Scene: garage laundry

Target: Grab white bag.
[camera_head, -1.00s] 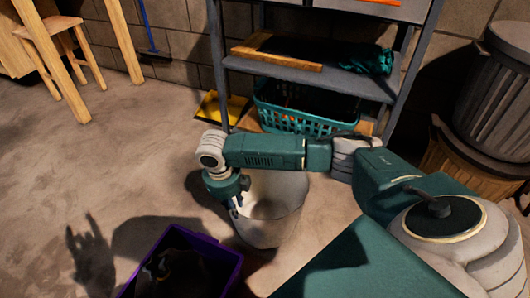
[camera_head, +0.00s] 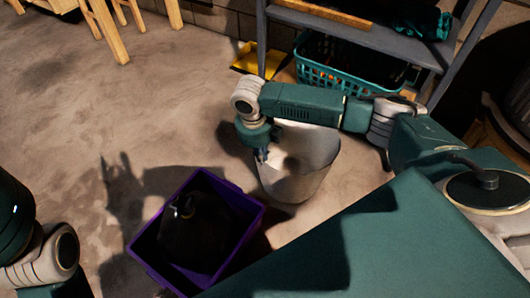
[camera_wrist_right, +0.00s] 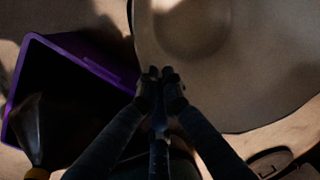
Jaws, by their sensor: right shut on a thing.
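The white bag (camera_head: 312,180) looks like an open, tapered bucket and stands upright on the concrete floor in the head view. It also fills the upper right of the right wrist view (camera_wrist_right: 245,75). My right gripper (camera_head: 262,155) reaches down at the bag's left rim. In the right wrist view its fingertips (camera_wrist_right: 161,76) are together on the rim, shut on the bag. Part of the bag's back rim is hidden behind my right forearm. My left arm shows at the lower left edge of the head view, but its gripper is out of view.
A purple crate (camera_head: 147,243) with a dark object (camera_head: 197,232) inside stands just left of the bag. Behind are a grey shelf (camera_head: 375,40), a teal basket (camera_head: 335,76) and a yellow item (camera_head: 247,60). The floor at left is mostly clear.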

